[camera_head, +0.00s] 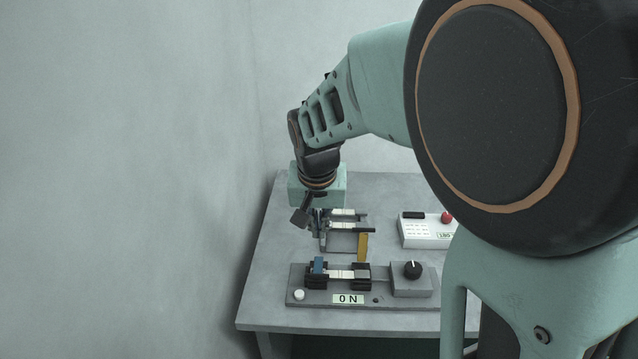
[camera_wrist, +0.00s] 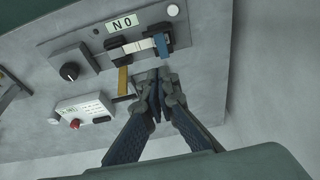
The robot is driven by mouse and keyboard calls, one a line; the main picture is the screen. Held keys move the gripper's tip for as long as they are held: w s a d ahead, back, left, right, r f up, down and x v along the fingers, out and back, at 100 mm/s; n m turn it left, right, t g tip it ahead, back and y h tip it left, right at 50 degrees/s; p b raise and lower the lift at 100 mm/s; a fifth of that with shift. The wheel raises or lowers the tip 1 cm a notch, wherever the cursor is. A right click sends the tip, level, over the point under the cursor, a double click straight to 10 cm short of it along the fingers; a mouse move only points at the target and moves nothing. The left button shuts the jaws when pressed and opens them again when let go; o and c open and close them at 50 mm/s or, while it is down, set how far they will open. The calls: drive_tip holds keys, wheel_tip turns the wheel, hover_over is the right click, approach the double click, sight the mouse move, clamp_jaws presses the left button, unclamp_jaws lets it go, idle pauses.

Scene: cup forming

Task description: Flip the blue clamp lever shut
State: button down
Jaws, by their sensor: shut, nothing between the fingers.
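The blue clamp lever (camera_head: 318,265) is at the left black clamp block of the fixture on the table. It sits low over the block, much lower than the yellow lever (camera_head: 362,247), which sticks up at the right block. In the wrist view the blue lever (camera_wrist: 160,45) lies across its black block, and the yellow lever (camera_wrist: 123,80) extends out from the other block. A white piece (camera_head: 341,274) spans between the blocks. My gripper (camera_wrist: 160,80) is shut and empty, apart from the blue lever; in the head view it is partly hidden above and behind the fixture.
The fixture plate (camera_head: 300,303) carries a white button (camera_head: 299,294), an "ON" label (camera_head: 348,299) and a black knob (camera_head: 412,269). A rack with white rods (camera_head: 343,212) stands behind. A white control box (camera_head: 424,231) with a red button is at right. The table's left side is clear.

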drive_tip(key=f, duration=0.1)
hover_over(318, 273)
wheel_tip(318, 273, down, 9)
drive_tip(key=shift+r, duration=0.2)
drive_tip(key=shift+s+f, duration=0.2)
drive_tip(key=shift+f, duration=0.4)
drive_tip(key=shift+s+f, duration=0.2)
drive_tip(key=shift+f, duration=0.35)
drive_tip(key=shift+s+f, duration=0.35)
drive_tip(key=shift+f, duration=0.4)
drive_tip(key=s+f+b, duration=0.1)
drive_tip(key=s+f, duration=0.1)
drive_tip(key=f, duration=0.1)
drive_tip(key=shift+a+f+b, duration=0.1)
drive_tip(key=shift+b, duration=0.3)
drive_tip(key=shift+r, duration=0.2)
